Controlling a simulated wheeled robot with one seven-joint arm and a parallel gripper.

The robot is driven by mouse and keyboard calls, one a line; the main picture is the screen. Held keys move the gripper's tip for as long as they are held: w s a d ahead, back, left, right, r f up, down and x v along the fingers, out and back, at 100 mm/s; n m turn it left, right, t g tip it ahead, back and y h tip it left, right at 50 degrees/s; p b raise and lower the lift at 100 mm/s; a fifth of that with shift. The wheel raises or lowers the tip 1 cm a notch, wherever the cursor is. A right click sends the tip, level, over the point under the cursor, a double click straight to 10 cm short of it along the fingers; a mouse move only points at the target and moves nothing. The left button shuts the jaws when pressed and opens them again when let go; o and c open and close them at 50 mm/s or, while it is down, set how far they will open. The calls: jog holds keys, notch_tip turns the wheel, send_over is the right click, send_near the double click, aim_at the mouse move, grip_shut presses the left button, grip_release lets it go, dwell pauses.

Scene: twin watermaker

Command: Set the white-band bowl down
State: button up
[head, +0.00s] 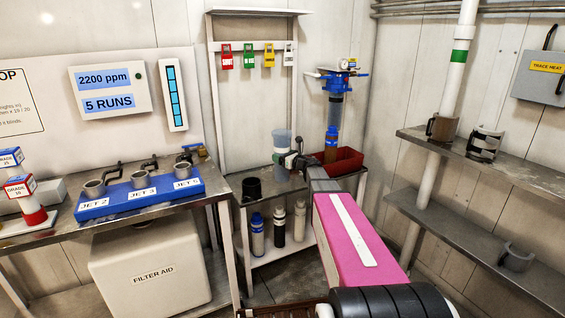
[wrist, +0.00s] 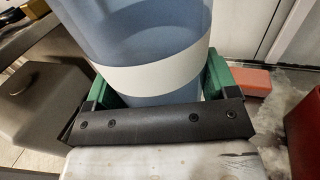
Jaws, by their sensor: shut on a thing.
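The white-band bowl is a translucent blue-grey cylinder; in the head view (head: 282,142) it stands upright over the small bench (head: 273,190), by the back wall. I cannot tell whether its base touches the bench top. In the wrist view the bowl (wrist: 130,30) fills the upper middle, with its white band (wrist: 152,76) between the green fingers. My gripper (head: 289,161) is shut on the bowl around the band; in the wrist view my gripper (wrist: 160,84) has one finger on each side. The bowl's lower part is hidden behind the gripper.
A red tray (head: 347,160) and a blue-topped filter unit (head: 334,112) are to the right. Several bottles (head: 279,227) stand on the shelf below. A bench with a blue jet block (head: 140,198) is farther left.

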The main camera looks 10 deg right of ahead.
jog(key=shift+f, duration=1.45)
jog(key=o, duration=1)
jog(key=shift+o, duration=0.2)
